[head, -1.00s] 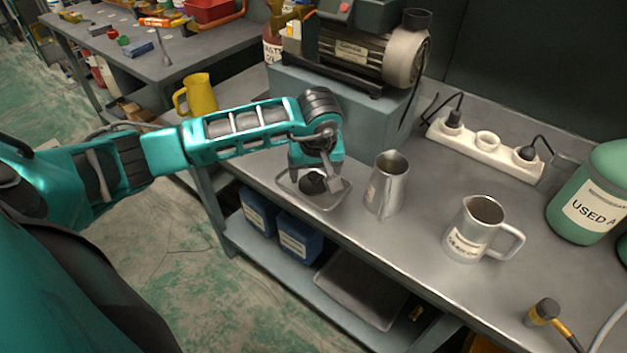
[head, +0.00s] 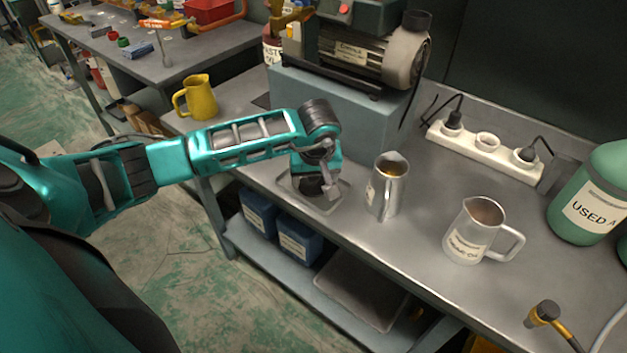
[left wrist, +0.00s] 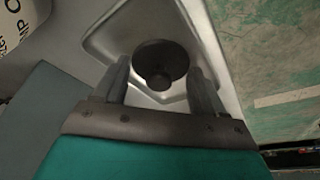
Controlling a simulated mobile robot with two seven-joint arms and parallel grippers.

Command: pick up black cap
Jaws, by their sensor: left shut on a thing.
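The black cap (head: 308,185) is in a small metal tray (head: 331,205) on the steel bench, partly hidden by my left gripper. In the left wrist view the cap (left wrist: 160,58) is a dark round disc with a smaller round knob, between the two fingers. My left gripper (head: 320,188) points down at the tray, and in the left wrist view the gripper (left wrist: 160,72) is shut on the black cap. The tray's rim (left wrist: 100,40) surrounds it there. I cannot tell whether the cap touches the tray floor. My right gripper is not in view.
A metal jug (head: 386,186) stands just right of the tray, and a labelled jug (head: 470,232) farther right. A pump (head: 365,50) sits on a grey block (head: 365,110) behind. A power strip (head: 485,148) lies at the back. The bench's front edge is near the tray.

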